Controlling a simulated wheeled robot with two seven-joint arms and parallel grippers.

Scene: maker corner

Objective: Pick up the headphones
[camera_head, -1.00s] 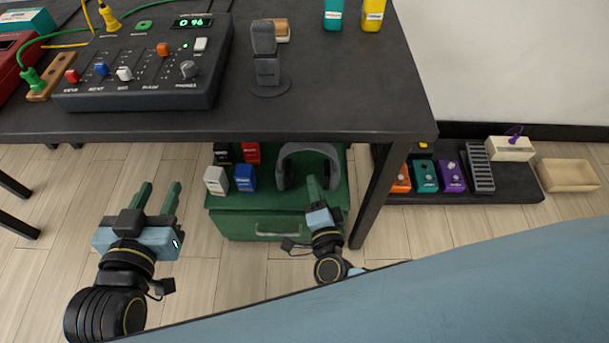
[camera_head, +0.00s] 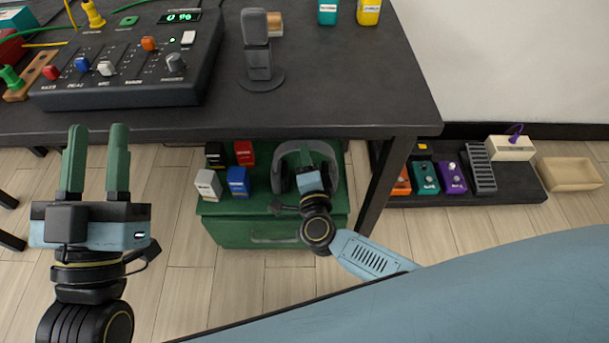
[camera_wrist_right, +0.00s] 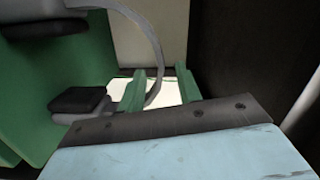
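The grey headphones (camera_head: 283,157) stand on a green drawer cabinet (camera_head: 235,232) under the table, band upward. My right gripper (camera_head: 305,155) reaches in over them and hides part of them in the head view. In the right wrist view, its two green fingers (camera_wrist_right: 160,80) are apart, and the grey headband (camera_wrist_right: 157,50) runs down between them. A dark-padded ear cup (camera_wrist_right: 82,103) lies left of the fingers. Whether the fingers touch the band cannot be told. My left gripper (camera_head: 98,130) is open and empty, in front of the table's edge at left.
Several small boxes, including a blue one (camera_head: 238,181), stand left of the headphones on the cabinet. A table leg (camera_head: 385,190) is close on the right. Above, the dark tabletop (camera_head: 350,90) carries a mixer (camera_head: 125,90) and a microphone (camera_head: 258,60).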

